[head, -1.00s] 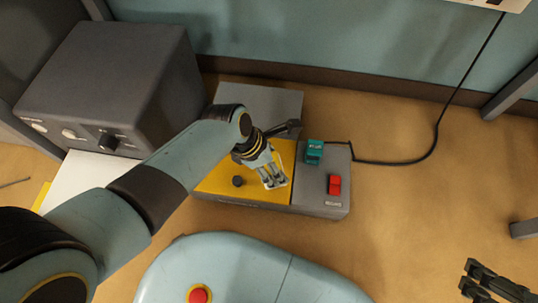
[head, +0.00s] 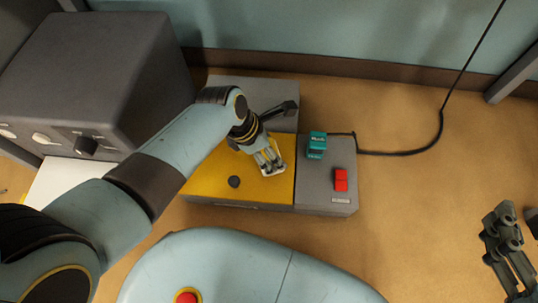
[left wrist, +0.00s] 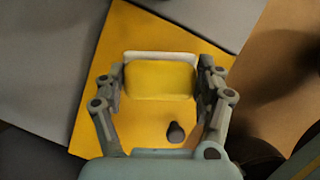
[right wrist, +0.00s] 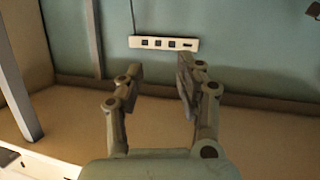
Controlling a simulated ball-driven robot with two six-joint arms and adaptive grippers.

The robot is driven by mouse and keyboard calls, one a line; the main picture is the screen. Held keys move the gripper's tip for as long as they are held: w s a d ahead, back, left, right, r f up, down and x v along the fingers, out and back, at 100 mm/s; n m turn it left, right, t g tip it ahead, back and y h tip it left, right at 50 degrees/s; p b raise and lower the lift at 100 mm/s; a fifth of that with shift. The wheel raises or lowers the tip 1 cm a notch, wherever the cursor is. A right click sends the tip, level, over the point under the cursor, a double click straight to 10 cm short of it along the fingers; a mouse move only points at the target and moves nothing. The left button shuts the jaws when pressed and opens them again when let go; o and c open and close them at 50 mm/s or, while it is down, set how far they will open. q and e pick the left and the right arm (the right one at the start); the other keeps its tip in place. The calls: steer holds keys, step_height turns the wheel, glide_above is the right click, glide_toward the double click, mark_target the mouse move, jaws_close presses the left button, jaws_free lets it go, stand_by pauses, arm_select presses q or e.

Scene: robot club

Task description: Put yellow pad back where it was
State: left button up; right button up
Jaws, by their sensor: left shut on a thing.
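The yellow pad (left wrist: 160,80) is a small rounded yellow block with a white edge along its far side. My left gripper (head: 272,172) is shut on it, with one finger at each side in the left wrist view (left wrist: 158,82). The pad is over the yellow panel (head: 212,184) of a low grey box; I cannot tell whether it touches the panel. In the head view the fingers mostly hide the pad. My right gripper (head: 501,215) is at the right edge, away from the box. In the right wrist view its fingers (right wrist: 156,82) are apart and empty.
A dark knob (head: 234,182) stands on the yellow panel. The box's right part holds a teal switch (head: 316,145) and a red switch (head: 341,180). A black cable (head: 400,153) runs right. A large grey unit (head: 95,80) stands left. The bench right of the box is mostly clear.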

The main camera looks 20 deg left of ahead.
arm_select(q)
steer(key=shift+s+f+b, duration=0.1)
steer(key=shift+f+b, duration=0.65)
steer(key=shift+f, duration=0.15)
steer(key=shift+f+b, duration=0.4)
steer(key=shift+b, duration=0.1)
arm_select(e)
steer(key=w+a+r+n+t+y, duration=0.1)
steer(key=r+t, duration=0.3)
steer(key=r, duration=0.4)
steer(key=w+a+r+n+t+y, duration=0.1)
steer(key=w+r+t, duration=0.2)
steer(key=r, duration=0.6)
steer(key=shift+w+r+t+y, duration=0.2)
steer(key=shift+w+t+y, duration=0.1)
steer(key=shift+t, duration=0.6)
arm_select(q)
steer(key=o, duration=0.6)
steer(key=shift+f, duration=0.1)
steer(key=o, duration=0.5)
steer(key=shift+o, duration=0.2)
arm_select(e)
steer(key=shift+r, duration=0.15)
